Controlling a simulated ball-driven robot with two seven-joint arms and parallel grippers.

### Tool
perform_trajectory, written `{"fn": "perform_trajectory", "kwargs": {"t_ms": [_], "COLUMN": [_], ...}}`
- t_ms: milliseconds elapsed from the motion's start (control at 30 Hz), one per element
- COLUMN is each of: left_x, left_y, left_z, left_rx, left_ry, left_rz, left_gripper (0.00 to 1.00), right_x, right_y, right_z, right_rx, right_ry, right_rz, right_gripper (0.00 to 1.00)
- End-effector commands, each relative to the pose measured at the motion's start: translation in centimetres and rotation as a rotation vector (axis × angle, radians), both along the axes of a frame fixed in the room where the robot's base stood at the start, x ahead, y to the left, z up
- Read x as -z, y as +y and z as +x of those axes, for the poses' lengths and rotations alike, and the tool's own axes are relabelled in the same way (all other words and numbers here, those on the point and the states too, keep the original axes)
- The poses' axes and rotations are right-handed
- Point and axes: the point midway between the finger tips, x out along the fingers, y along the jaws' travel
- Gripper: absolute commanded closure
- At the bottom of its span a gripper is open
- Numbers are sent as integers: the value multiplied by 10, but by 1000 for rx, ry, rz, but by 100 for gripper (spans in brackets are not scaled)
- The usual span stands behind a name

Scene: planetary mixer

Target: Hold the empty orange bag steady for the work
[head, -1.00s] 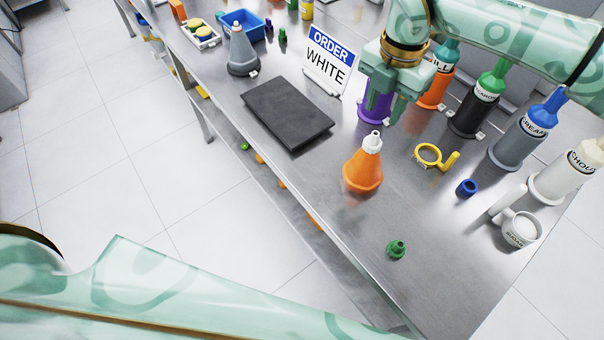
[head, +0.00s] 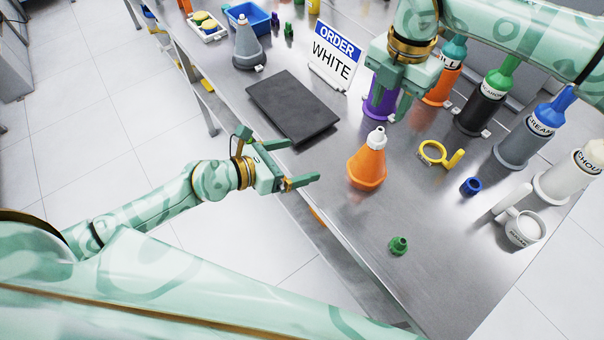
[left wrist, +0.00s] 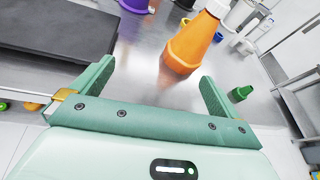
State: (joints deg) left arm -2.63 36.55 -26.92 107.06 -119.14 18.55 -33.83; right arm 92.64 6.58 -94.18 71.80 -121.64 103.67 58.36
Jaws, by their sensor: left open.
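The orange bag (head: 367,168) with its white tip stands upright on the steel table near its front edge. In the left wrist view the orange bag (left wrist: 189,44) appears ahead, between the two fingers. My left gripper (head: 304,162) is open and empty at the front edge, left of the bag and apart from it. It also shows in the left wrist view (left wrist: 156,82). My right gripper (head: 388,97) points down at the purple bag (head: 380,104) behind the orange one. Its fingers are apart, but I cannot tell whether they grip the purple bag.
A dark board (head: 293,109) lies left of the orange bag, with the order sign (head: 333,57) reading WHITE behind it. A green nozzle (head: 398,246), a yellow ring with handle (head: 440,154) and a blue ring (head: 470,187) lie nearby. Labelled bags stand along the right.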

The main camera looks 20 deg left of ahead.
Motion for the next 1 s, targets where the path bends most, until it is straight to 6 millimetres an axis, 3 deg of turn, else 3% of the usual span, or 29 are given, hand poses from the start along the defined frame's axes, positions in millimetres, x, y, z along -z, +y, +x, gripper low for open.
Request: {"fn": "perform_trajectory", "kwargs": {"t_ms": [133, 367, 567, 1000], "left_x": [-3, -1, 10, 48], "left_y": [-27, -38, -60, -128], "left_z": [-26, -31, -10, 49], "left_rx": [146, 185, 182, 182], "left_ry": [-52, -68, -70, -67], "left_rz": [121, 157, 153, 154], "left_gripper": [0, 0, 0, 0], "right_x": [0, 0, 0, 0], "right_y": [0, 0, 0, 0], "right_z": [0, 0, 0, 0], "right_rx": [0, 0, 0, 0], "right_ry": [0, 0, 0, 0], "right_rz": [0, 0, 0, 0], "right_gripper": [64, 64, 64, 64]}}
